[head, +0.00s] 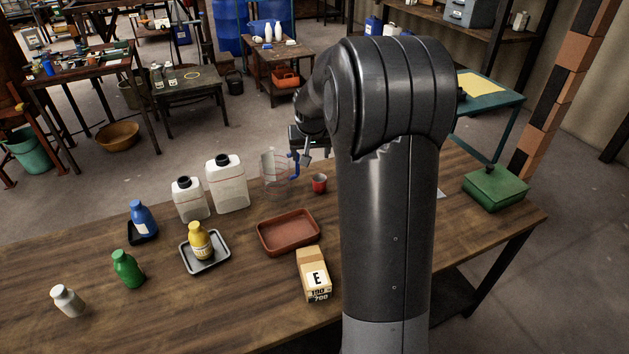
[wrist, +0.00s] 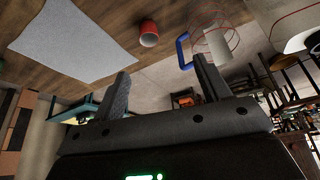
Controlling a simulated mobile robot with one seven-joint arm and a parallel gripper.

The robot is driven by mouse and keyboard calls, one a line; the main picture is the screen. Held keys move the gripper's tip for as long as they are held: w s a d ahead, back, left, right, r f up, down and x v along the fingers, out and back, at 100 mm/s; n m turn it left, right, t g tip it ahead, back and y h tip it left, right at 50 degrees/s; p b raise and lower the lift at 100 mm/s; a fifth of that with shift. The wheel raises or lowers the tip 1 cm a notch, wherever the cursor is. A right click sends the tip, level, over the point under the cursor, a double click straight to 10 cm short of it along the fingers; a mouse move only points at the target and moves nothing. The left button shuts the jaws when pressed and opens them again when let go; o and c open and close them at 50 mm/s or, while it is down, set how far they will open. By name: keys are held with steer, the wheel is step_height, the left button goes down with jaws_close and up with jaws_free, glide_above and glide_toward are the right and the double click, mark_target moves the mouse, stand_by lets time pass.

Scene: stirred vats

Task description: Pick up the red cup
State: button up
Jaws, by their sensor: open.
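The red cup (head: 319,183) stands upright on the wooden table, just left of my arm in the head view. In the wrist view the red cup (wrist: 148,34) shows near the top, beyond the fingertips and apart from them. My gripper (head: 301,160) is above the table's far edge, up and slightly left of the cup. In the wrist view my gripper (wrist: 160,76) has its two fingers spread wide with nothing between them. My arm hides part of the table right of the cup.
A clear jug (head: 274,172) with a blue handle stands close left of the cup. White canisters (head: 228,185) are further left. A brown tray (head: 288,234) and a carton (head: 314,275) lie nearer. A grey sheet (wrist: 75,38) lies near the cup. A green box (head: 495,188) is at right.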

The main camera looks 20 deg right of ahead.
steer(key=w+d+f+m, duration=0.1)
steer(key=w+d+f, duration=0.25)
steer(key=f, duration=0.25)
steer(key=w+d+f, duration=0.3)
steer(key=w+f, duration=0.1)
steer(key=f, duration=0.2)
glide_above(321, 191)
steer(key=x, duration=0.3)
steer(key=s+x, duration=0.1)
steer(key=x, duration=0.1)
steer(key=shift+a+f, duration=0.1)
steer(key=shift+f, duration=0.2)
steer(key=shift+a+x, duration=0.2)
steer(key=shift+x, duration=1.15)
steer(key=shift+a+x, duration=0.15)
steer(key=shift+x, duration=1.15)
steer(key=shift+s+f, duration=0.1)
steer(key=shift+s, duration=0.05)
steer(key=shift+c, duration=0.6)
steer(key=c, duration=0.9)
